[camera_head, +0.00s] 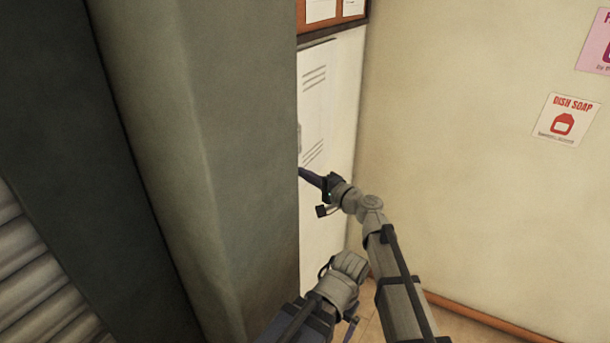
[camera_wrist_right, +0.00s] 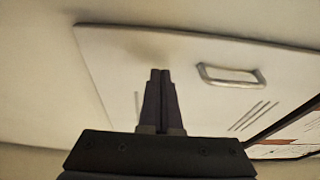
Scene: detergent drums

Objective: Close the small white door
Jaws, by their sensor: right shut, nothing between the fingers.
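The small white door (camera_head: 314,88) is a flat panel with slanted vent slits, in the narrow white cabinet front behind the grey pillar. The pillar hides its left part. In the right wrist view the door (camera_wrist_right: 125,50) fills the middle, with a metal bar handle (camera_wrist_right: 231,76) right of my fingers. I cannot tell how far it stands from its frame. My right gripper (camera_head: 306,174) is at the cabinet front, low by the door, its tips partly behind the pillar edge. In the wrist view my right gripper (camera_wrist_right: 160,73) is shut and empty, pointing at the panel; contact is unclear.
A broad grey pillar (camera_head: 240,150) stands close on the left. A red-brown board with papers (camera_head: 325,10) is above the cabinet. A cream wall (camera_head: 460,180) with a dish soap poster (camera_head: 566,121) is at right. A little wooden floor (camera_head: 455,322) shows below.

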